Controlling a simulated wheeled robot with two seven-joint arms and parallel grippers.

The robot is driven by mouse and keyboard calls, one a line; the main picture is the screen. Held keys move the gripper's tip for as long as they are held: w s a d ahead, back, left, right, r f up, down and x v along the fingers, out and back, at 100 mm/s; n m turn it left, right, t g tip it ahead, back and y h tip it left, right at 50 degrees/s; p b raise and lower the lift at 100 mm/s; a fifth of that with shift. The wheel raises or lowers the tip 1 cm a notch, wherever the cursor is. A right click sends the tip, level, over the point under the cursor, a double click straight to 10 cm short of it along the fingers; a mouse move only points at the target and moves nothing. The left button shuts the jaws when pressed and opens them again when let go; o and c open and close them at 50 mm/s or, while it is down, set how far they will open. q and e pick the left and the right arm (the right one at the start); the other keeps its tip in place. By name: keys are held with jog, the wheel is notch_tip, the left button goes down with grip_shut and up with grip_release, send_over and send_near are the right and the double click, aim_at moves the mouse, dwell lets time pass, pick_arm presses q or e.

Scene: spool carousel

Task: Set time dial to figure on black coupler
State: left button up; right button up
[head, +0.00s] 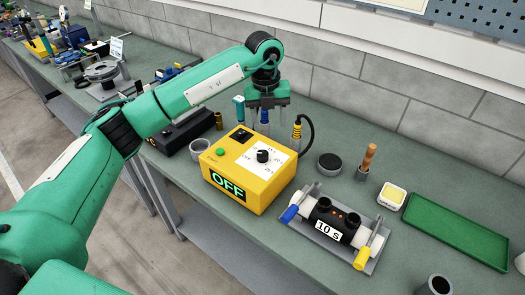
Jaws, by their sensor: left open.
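The yellow control box (235,190) stands on the bench in the middle of the head view. Its black time dial (263,156) sits on a white scale plate on the top face, and its front display reads OFF. The black coupler (322,212) lies in a grey cradle to the right of the box, with a white label (329,231) reading "10 S". My left gripper (267,122) points down behind the box, beyond the dial and apart from it. Its jaws are open. A blue-topped item shows between or behind the fingers; I cannot tell which. My right gripper is out of view.
A green button (220,152) and a black switch (242,135) share the box top. A black cable with a yellow plug (297,130) stands behind the box. A grey cup (201,147) is left of it. A green tray (457,232) lies at right.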

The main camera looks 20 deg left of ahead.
aim_at(263, 153)
pick_arm(q)
jog(key=shift+y, duration=0.4)
jog(key=f+p, duration=0.1)
jog(key=f, duration=0.3)
jog(key=a+f+p, duration=0.1)
jog(key=f+p, duration=0.1)
jog(key=f, duration=0.2)
jog(key=f+p, duration=0.2)
jog(key=f, duration=0.1)
jog(key=shift+w+a+f, duration=0.15)
jog(key=shift+a+f, duration=0.25)
jog(key=shift+f+p, duration=0.3)
jog(key=shift+f, duration=0.25)
jog(key=c, duration=1)
